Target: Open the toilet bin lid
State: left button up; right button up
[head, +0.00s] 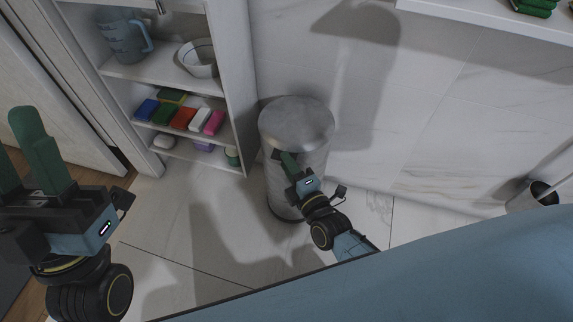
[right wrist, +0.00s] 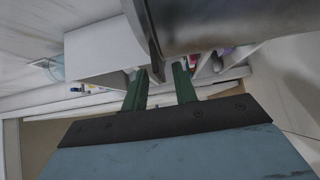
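The toilet bin (head: 275,186) is a grey metal cylinder standing on the floor beside the shelf unit. Its round lid (head: 297,121) lies flat on top and looks shut. My right gripper (head: 281,157) is at the bin's near side, just below the lid's rim, and hides part of the bin's body. In the right wrist view its two green fingers (right wrist: 160,80) are apart. The bin's grey metal (right wrist: 220,22) fills the top there, and a thin edge reaches down between the fingers; contact cannot be told. My left gripper (head: 14,140) is open and empty at the far left.
A shelf unit (head: 246,85) left of the bin holds a blue jug (head: 122,38), a bowl (head: 198,58) and several coloured sponges (head: 182,119). A toilet brush holder (head: 541,192) stands at the right. A blue surface (head: 450,265) fills the lower right.

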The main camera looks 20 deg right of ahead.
jog(key=shift+w+a, duration=0.1)
jog(key=shift+w, duration=0.5)
jog(key=shift+c, duration=0.2)
grip_shut()
